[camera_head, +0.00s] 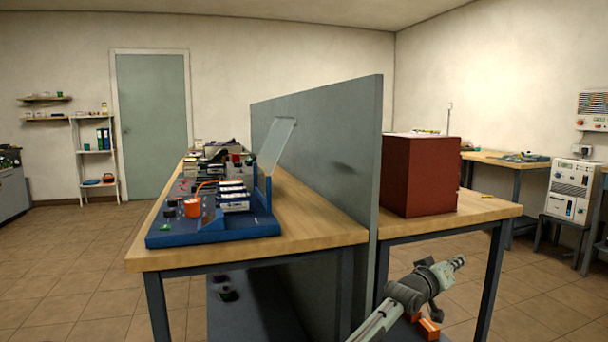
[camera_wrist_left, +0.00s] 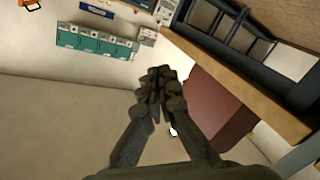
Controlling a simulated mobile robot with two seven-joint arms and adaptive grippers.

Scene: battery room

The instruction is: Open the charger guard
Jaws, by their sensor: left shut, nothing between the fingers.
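The charger is a blue base (camera_head: 215,232) with white-and-dark batteries and an orange knob, on the left wooden table in the head view. The charger guard (camera_head: 276,146) looks like a clear pale panel at the charger's right side. It stands raised and tilted, its lower end by a blue upright. My left gripper (camera_head: 457,263) is at the lower right, in front of the right table and well apart from the guard, with the grey partition between. Its fingers (camera_wrist_left: 158,88) are together and empty in the left wrist view. My right gripper is not in view.
The tall grey partition (camera_head: 318,150) splits the two tables. A red-brown box (camera_head: 420,175) stands on the right table (camera_head: 470,212). The left table's front edge (camera_head: 250,257) is bare. A white unit (camera_head: 570,190) stands at the far right.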

